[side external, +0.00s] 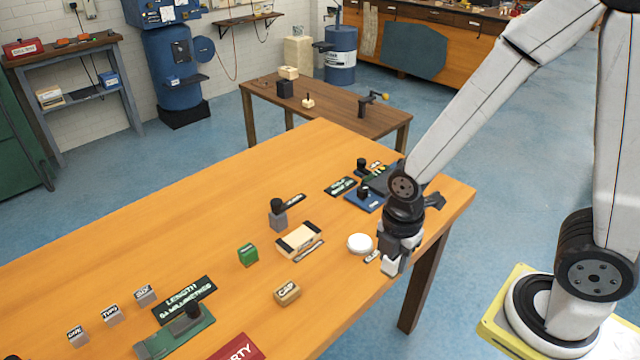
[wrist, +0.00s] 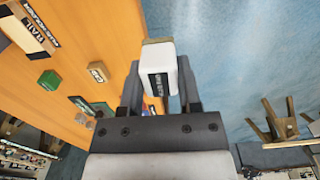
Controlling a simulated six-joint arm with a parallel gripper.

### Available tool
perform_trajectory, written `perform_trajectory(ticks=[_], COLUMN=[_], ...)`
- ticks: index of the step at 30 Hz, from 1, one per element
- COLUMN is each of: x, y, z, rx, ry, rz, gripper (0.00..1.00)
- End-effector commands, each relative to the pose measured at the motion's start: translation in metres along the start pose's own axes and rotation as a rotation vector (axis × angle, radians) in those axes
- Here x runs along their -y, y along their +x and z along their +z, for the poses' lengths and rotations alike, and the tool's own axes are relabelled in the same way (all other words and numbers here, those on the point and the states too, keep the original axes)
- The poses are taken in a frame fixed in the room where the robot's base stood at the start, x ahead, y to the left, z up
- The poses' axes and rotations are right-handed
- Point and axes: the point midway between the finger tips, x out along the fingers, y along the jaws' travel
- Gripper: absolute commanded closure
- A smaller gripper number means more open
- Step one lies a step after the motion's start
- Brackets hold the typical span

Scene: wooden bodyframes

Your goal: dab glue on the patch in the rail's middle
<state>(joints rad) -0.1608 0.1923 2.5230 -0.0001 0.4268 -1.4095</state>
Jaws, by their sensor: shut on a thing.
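My gripper (side external: 398,256) is shut on a small white block-like piece (wrist: 158,62) with a dark lettered label and a tan end; its lettering is too small to read surely. The piece also shows in the side view (side external: 389,267), held past the table's front right edge. The likely rail, a cream block with dark ends (side external: 299,238), lies on the table to the left of my gripper, clearly apart from it. In the wrist view it is at the upper left (wrist: 20,32), with dark lettering that seems to read RAIL. I cannot make out a patch.
A white disc (side external: 360,243) lies between the cream block and my gripper. A CAP block (side external: 287,293), a green block (side external: 248,254) and a grey block with a black knob (side external: 278,216) stand near the cream block. Blue and dark fixtures (side external: 364,199) sit behind my gripper.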

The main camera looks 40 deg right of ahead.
Motion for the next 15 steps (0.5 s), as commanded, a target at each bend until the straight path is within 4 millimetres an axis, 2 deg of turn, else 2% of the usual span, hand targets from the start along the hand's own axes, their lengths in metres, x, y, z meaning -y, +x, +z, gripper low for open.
perform_trajectory(ticks=[8,15], x=[-0.042,-0.094], y=[0.006,0.018], z=[0.016,0.047], rx=[0.0,0.0], ry=[0.005,0.006], rz=[-0.001,0.0], gripper=[1.0,1.0])
